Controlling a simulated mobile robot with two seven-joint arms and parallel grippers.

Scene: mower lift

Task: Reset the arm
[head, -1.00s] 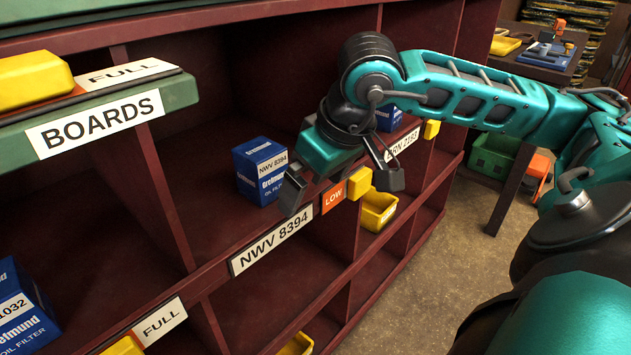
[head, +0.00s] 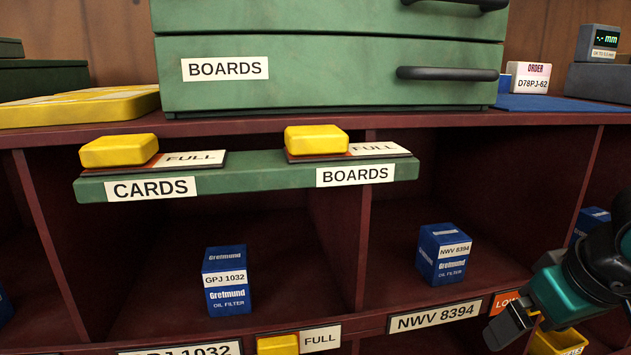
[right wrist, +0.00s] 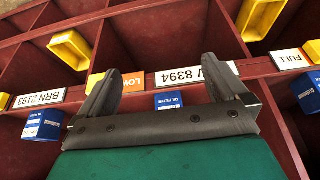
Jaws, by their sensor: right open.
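My right arm is teal and black. Its gripper (head: 512,325) is at the lower right of the head view, in front of the shelf edge by the orange LOW tag (head: 503,301). My left gripper is not in view.
A GPJ 1032 filter box (head: 226,280) stands in the compartment to the left. A green rail (head: 250,178) with yellow sliders juts out above. Green drawers (head: 330,72) stand on top. A yellow bin (head: 560,342) is near the gripper.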

